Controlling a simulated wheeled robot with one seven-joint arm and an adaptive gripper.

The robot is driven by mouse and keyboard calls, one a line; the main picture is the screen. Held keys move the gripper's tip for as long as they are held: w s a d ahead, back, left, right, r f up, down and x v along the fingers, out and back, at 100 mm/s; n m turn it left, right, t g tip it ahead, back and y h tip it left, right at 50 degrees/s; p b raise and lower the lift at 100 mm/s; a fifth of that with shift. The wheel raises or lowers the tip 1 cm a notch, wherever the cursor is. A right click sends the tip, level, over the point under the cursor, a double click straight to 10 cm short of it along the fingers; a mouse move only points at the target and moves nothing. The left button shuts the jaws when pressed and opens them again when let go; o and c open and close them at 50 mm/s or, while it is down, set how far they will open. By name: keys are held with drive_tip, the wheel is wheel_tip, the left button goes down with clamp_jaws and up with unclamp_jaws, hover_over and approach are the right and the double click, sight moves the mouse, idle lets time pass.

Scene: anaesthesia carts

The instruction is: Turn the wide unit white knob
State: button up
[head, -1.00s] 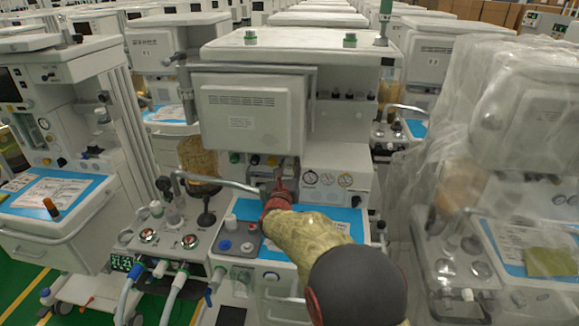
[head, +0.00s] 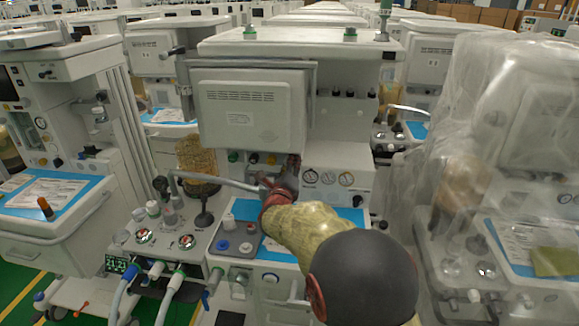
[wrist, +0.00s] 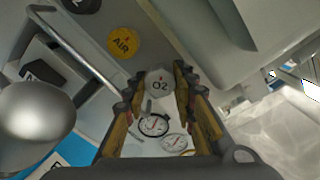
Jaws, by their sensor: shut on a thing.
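The white knob (wrist: 160,80), marked O2, shows in the wrist view between the two fingertips of my gripper (wrist: 160,96). The fingers are shut on its sides. In the head view, my gripper (head: 288,174) reaches in below the screen housing of the wide unit (head: 290,45), and its fingers hide the knob there. A yellow knob (wrist: 122,42) marked AIR sits beside the white one, apart from my fingers. A black knob is at the top left of the wrist view.
Round gauges (wrist: 154,125) lie close to my fingers. A metal rail (head: 222,184) runs left of my gripper. A blue-topped work surface (head: 345,222) lies below. A plastic-covered unit (head: 500,150) stands at the right, with other carts around.

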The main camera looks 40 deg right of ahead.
drive_tip(key=n, duration=0.4)
drive_tip(key=shift+n, duration=0.4)
drive_tip(key=n, duration=0.3)
drive_tip(key=shift+n, duration=0.3)
drive_tip(key=n+p, duration=0.1)
drive_tip(key=n, duration=0.3)
drive_tip(key=shift+r+n, duration=0.1)
drive_tip(key=shift+n, duration=0.2)
drive_tip(key=n+p, duration=0.2)
drive_tip(key=n, duration=0.2)
drive_tip(key=n+p, duration=0.2)
drive_tip(key=n, duration=0.3)
drive_tip(key=n+p, duration=0.2)
drive_tip(key=n, duration=0.2)
drive_tip(key=shift+a+n+p, duration=0.1)
drive_tip(key=shift+n+p, duration=0.2)
drive_tip(key=n+p, duration=0.2)
drive_tip(key=n, duration=0.3)
drive_tip(key=shift+w+p, duration=0.1)
drive_tip(key=shift+p, duration=0.25)
drive_tip(key=shift+n+p, duration=0.7)
drive_tip(key=shift+n, duration=0.8)
